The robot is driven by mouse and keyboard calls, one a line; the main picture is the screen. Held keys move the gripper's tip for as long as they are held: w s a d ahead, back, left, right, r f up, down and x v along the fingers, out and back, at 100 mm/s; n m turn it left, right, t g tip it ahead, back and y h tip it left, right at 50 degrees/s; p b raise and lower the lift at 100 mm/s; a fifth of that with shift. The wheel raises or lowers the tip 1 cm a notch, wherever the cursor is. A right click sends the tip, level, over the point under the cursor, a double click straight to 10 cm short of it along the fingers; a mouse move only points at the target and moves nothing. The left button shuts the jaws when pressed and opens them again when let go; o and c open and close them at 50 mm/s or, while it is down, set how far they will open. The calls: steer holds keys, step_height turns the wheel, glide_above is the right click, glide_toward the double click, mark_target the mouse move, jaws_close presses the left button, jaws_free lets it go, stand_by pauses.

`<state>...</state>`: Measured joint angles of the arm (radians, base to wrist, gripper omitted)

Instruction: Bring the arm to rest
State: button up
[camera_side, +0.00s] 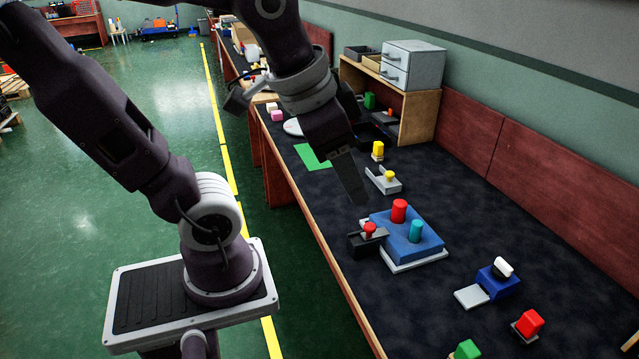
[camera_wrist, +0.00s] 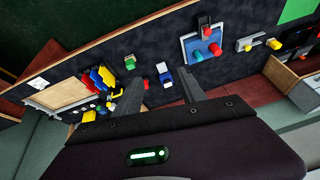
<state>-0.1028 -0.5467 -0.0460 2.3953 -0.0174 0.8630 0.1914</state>
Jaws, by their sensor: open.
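My gripper (camera_wrist: 163,92) is open and empty, its two fingers spread apart in the wrist view. In the side view my gripper (camera_side: 357,188) hangs above the dark workbench (camera_side: 480,200), pointing down. It is above and to the left of a blue block (camera_side: 408,238) that bears a red cylinder (camera_side: 399,210) and a teal cylinder (camera_side: 416,231). The fingers touch nothing that I can see. In the side view the far finger is mostly hidden.
A black holder with a red knob (camera_side: 369,231) stands beside the blue block. A grey part with a yellow knob (camera_side: 389,177) is behind it. Blue, red and green pieces lie toward the front right. A wooden shelf (camera_side: 415,120) with grey drawers (camera_side: 413,66) stands at the back.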

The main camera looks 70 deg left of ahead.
steer(key=shift+n+t, duration=0.3)
steer(key=shift+n, duration=0.4)
steer(key=s, duration=0.4)
steer(key=shift+s+d+f, duration=0.25)
steer(key=shift+d+f, duration=0.1)
steer(key=shift+d, duration=0.05)
